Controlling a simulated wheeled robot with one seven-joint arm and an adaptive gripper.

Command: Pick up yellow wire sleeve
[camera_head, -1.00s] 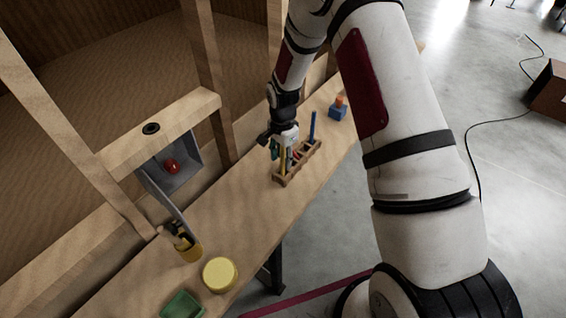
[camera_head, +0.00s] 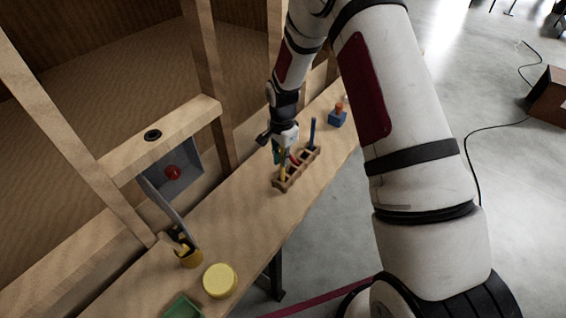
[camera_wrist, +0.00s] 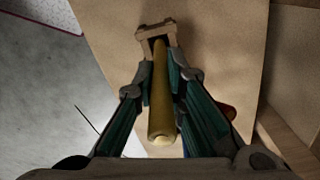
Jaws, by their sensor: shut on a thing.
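The yellow wire sleeve (camera_wrist: 160,95) is a long tube standing upright between the fingers of my gripper (camera_wrist: 166,62) in the wrist view. The fingers are closed on it from both sides. Its far end meets the end of the wooden rack (camera_wrist: 157,30); I cannot tell whether it sits in the slot or just clear of it. In the head view the yellow sleeve (camera_head: 282,168) shows as a thin strip below my gripper (camera_head: 281,156), at the near end of the rack (camera_head: 302,172) on the bench.
A blue rod (camera_head: 312,132) stands in the rack's far end, with a red item (camera_head: 294,158) between. A blue block with a red top (camera_head: 338,117) lies beyond. The mid-bench is clear.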

